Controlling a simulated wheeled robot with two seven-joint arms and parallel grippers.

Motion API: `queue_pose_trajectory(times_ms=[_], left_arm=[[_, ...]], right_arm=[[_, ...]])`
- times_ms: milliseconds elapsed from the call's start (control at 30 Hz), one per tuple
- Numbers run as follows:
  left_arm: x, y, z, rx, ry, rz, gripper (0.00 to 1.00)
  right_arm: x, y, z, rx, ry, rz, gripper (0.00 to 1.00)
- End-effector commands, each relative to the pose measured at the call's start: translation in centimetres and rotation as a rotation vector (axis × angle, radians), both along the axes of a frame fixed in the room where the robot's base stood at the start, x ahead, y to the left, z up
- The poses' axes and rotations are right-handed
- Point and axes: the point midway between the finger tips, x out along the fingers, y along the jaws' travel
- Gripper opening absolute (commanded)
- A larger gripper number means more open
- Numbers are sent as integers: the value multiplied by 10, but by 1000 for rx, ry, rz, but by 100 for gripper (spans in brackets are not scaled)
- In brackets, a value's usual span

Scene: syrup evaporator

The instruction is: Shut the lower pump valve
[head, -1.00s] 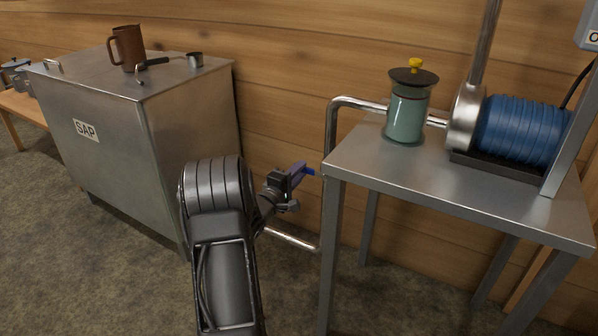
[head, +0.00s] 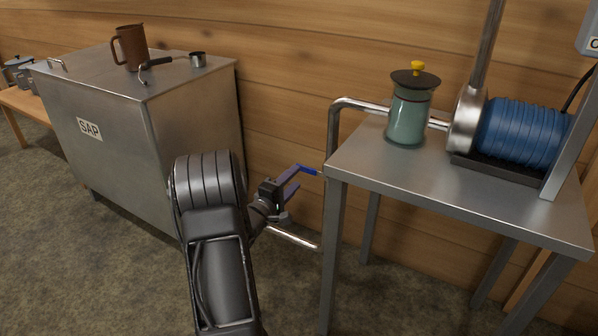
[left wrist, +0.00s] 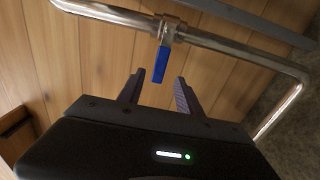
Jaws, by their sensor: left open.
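The lower pump valve shows as a blue lever (head: 308,170) beside the steel table's left leg. In the left wrist view the blue lever (left wrist: 160,65) sticks out from a fitting (left wrist: 168,29) on a steel pipe, roughly across the pipe's run. My left gripper (head: 294,188) is open, just left of and below the lever in the head view. In the left wrist view my left gripper's fingers (left wrist: 159,78) stand on either side of the lever's free end, with gaps on both sides. The fitting is hidden in the head view. My right gripper is not in view.
A steel table (head: 460,205) at right carries a green canister (head: 408,120) and a blue pump (head: 520,132). A steel SAP tank (head: 110,150) stands at left with a brown mug (head: 131,47) on top. A wooden wall (head: 285,100) runs behind.

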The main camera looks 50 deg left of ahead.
Motion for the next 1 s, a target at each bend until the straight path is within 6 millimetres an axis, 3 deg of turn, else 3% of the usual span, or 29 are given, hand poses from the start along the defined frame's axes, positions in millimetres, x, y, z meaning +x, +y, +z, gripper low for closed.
queue_pose_trajectory(times_ms=[100, 233, 1000], left_arm=[[-17, -6, 1, -2, 3, 1, 42], [-26, -10, 1, -1, 1, 0, 42], [-28, -10, 0, 0, 0, -1, 42]], right_arm=[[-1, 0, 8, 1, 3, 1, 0], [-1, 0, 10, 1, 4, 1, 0], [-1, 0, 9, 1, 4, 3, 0]])
